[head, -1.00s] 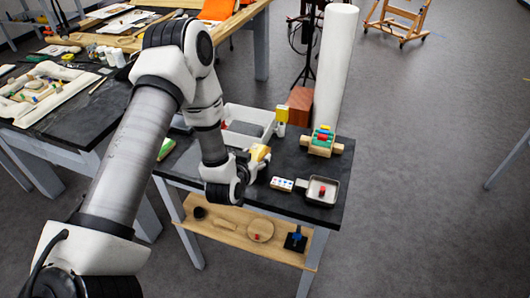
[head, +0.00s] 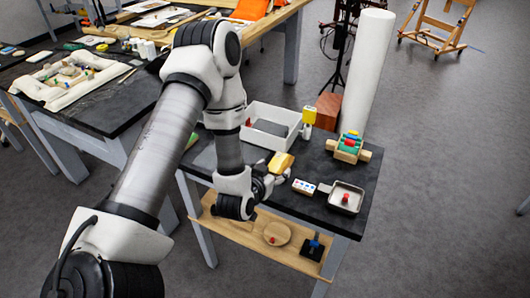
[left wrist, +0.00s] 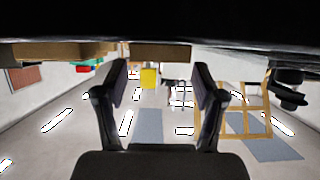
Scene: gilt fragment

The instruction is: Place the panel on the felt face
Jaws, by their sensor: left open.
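My left gripper (head: 270,183) is low over the front of the black table, with its jaws open. Its two fingers also show apart in the left wrist view (left wrist: 160,95), with nothing visibly held between them. A golden-yellow block (head: 281,162) is right by the gripper in the head view; I cannot tell whether they touch. A yellow square piece (head: 309,115) stands upright on a white base farther back, and a yellow square (left wrist: 149,78) shows beyond the fingers in the wrist view. I cannot tell which piece is the panel or the felt face. My right gripper is not in view.
A white bin (head: 258,112) stands at the back of the table. A white card with coloured dots (head: 304,186), a metal tray (head: 346,206) with a red piece, and a wooden block with coloured parts (head: 348,146) are at the right. A white column (head: 368,75) rises behind.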

